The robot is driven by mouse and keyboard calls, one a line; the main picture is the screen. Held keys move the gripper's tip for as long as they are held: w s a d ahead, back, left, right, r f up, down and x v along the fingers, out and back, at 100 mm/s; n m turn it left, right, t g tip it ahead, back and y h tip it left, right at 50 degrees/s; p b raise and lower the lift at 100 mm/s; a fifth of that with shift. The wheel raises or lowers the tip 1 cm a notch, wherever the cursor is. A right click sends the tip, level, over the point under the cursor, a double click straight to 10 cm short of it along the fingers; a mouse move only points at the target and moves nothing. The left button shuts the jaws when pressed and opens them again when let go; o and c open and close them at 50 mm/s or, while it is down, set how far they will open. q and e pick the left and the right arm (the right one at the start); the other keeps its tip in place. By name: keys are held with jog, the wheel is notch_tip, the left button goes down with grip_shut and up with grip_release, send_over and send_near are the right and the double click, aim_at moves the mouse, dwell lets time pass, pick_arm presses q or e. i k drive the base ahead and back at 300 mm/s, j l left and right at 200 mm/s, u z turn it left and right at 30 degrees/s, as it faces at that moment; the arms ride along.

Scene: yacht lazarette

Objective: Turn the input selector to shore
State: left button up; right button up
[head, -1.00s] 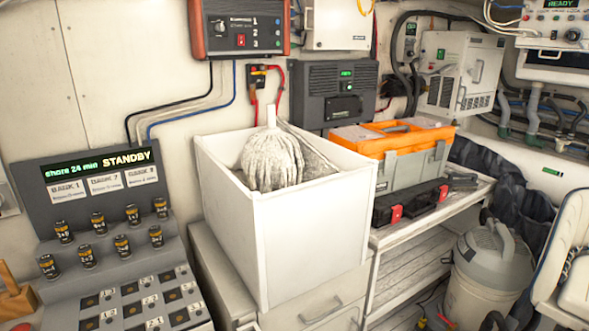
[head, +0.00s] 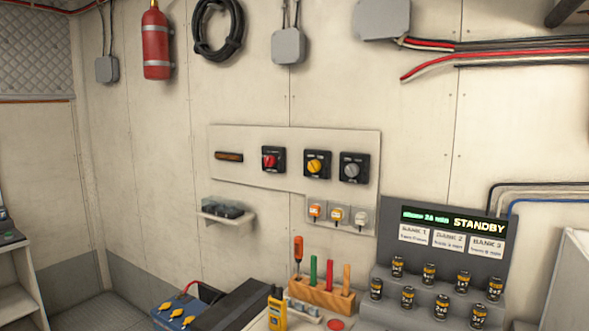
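A pale wall panel carries three rotary switches on black square plates: a red knob (head: 271,160), a yellow knob (head: 317,166) and a grey knob (head: 353,169). Their labels are too small to read, so I cannot tell which, if any, is the input selector or where it points. The dark display unit (head: 452,226) at right reads "STANDBY", with a green line that is blurred. Neither of my grippers is in view.
Three small switches (head: 339,215) sit below the panel, and a small shelf (head: 228,219) is at left. Below are a wooden tool rack (head: 322,291), a yellow meter (head: 277,309), a blue battery (head: 177,315) and several black cylinders (head: 430,272). Floor shows at lower left.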

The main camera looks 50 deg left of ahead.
aim_at(352, 171)
jog(key=u, duration=1.2)
